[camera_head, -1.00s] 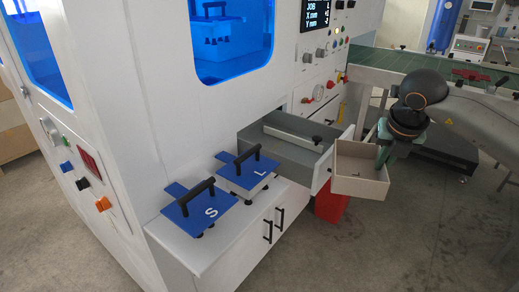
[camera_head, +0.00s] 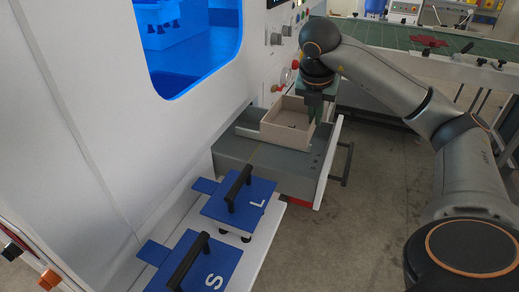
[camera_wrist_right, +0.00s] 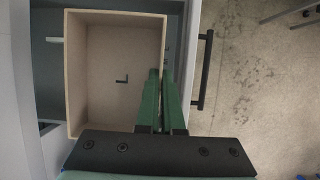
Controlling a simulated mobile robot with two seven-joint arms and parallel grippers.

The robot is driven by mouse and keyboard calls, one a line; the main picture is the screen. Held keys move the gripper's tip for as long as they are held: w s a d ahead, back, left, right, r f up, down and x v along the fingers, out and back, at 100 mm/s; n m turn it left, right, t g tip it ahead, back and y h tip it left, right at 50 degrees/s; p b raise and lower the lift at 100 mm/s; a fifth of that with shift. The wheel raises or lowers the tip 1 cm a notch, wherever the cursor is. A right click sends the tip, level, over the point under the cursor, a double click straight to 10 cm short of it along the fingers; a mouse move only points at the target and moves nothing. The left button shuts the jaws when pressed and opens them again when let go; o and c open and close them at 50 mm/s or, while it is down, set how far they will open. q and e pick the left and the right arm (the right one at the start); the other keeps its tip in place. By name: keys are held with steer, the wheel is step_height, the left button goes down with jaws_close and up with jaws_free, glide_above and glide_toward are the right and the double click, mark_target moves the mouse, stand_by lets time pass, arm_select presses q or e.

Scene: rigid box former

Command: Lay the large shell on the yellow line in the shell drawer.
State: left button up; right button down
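The large shell (camera_head: 287,128), an open beige box with a small black L-shaped mark on its floor, is over the far part of the open grey shell drawer (camera_head: 262,174). My right gripper (camera_head: 314,108) points down with its green fingers shut on the shell's right wall. In the right wrist view, the fingers (camera_wrist_right: 162,105) straddle that wall of the shell (camera_wrist_right: 118,75), with the drawer around it. I cannot tell whether the shell's underside touches the drawer floor. The yellow line is not clearly visible. My left gripper is out of view.
Two blue plates with black handles, marked L (camera_head: 238,205) and S (camera_head: 195,262), stand on the white cabinet in front of the drawer. The drawer handle (camera_head: 342,165) projects to the right. A green conveyor (camera_head: 410,62) is behind my right arm. Floor right of the drawer is clear.

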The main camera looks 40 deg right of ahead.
mark_target(295, 127)
steer(key=w+a, duration=0.1)
steer(key=w+a+f, duration=0.2)
steer(key=shift+w, duration=0.25)
steer(key=w+a+f, duration=0.2)
steer(key=f, duration=0.1)
steer(key=w+a+f, duration=0.1)
steer(key=f, duration=0.1)
steer(key=shift+w, duration=0.35)
steer(key=shift+w+a+f, duration=0.15)
steer(key=shift+w+f, duration=0.1)
steer(key=shift+f, duration=0.15)
steer(key=shift+w+a+f, duration=0.1)
steer(key=shift+f, duration=0.85)
steer(key=shift+w+a+f, duration=0.1)
steer(key=shift+f, duration=0.8)
steer(key=shift+b, duration=0.3)
steer(key=c, duration=1.1)
jaws_free()
steer(key=shift+o, duration=0.2)
